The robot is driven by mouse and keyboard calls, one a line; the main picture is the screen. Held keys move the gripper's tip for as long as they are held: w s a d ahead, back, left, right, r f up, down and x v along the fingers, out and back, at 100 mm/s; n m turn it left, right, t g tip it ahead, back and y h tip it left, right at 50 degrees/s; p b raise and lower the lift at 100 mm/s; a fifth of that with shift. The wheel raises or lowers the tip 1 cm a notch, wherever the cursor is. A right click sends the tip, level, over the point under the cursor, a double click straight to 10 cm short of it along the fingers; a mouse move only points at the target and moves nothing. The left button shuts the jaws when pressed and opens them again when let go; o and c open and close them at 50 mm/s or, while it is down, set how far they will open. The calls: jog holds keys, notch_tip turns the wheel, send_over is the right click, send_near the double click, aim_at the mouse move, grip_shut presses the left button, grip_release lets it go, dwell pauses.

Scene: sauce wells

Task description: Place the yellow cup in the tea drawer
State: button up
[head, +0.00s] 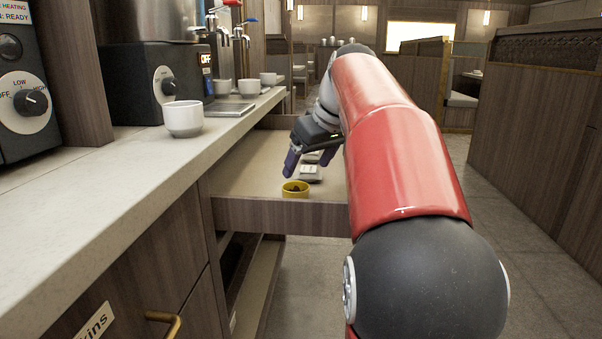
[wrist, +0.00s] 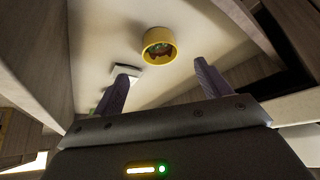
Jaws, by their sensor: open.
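The small yellow cup (head: 295,189) sits on the floor of the open drawer (head: 240,170), near its front panel. Something dark shows inside the cup. It also shows in the wrist view (wrist: 158,46), beyond my fingertips. My gripper (head: 307,158) is over the drawer, above and behind the cup, with its two purple fingers apart. In the wrist view my gripper (wrist: 162,75) is open and empty, with a gap between the fingers and the cup. My red arm hides the right side of the drawer.
Small pale packets (head: 310,173) lie in the drawer behind the cup. A white cup (head: 183,118) stands on the counter (head: 130,165) to the left, with more white cups and machines behind it. The drawer's left part is clear.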

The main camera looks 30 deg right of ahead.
jog(key=shift+v, duration=1.8)
